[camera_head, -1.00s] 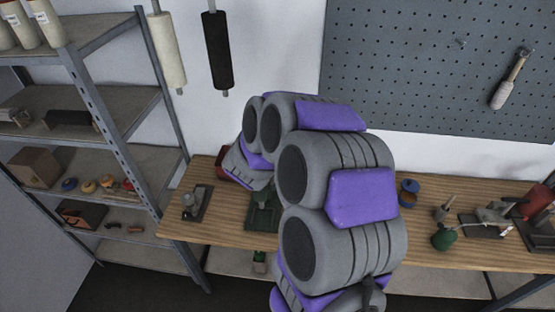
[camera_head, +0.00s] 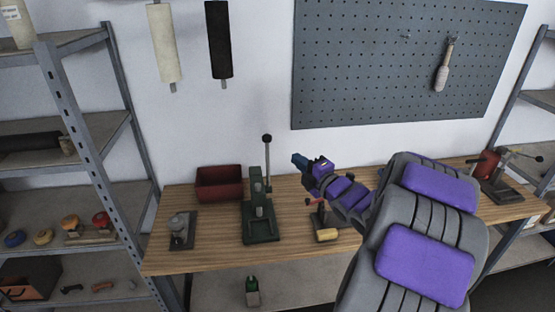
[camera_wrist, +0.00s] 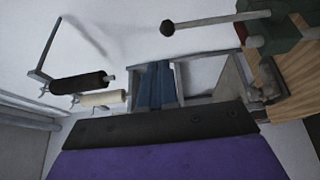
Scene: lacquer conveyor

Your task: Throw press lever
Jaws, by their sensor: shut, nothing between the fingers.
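The green press (camera_head: 261,222) stands on the wooden bench in the head view. Its lever (camera_head: 267,165) is a thin metal rod that points nearly straight up, with a black ball knob (camera_head: 266,138) at the top. My gripper (camera_head: 298,160) is to the right of the lever in the head view, a little below knob height, apart from it and pointing left. In the wrist view, the blue fingers of my gripper (camera_wrist: 155,86) are together and empty. The lever (camera_wrist: 215,20) lies across the upper right there, with its knob (camera_wrist: 167,28) above the fingers, not touching them.
A red bin (camera_head: 219,184) sits behind and left of the press, and a small grey device (camera_head: 182,230) left of it. A small tool with a yellow part (camera_head: 325,234) stands right of the press, below my arm. Shelves flank the wooden bench (camera_head: 215,262).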

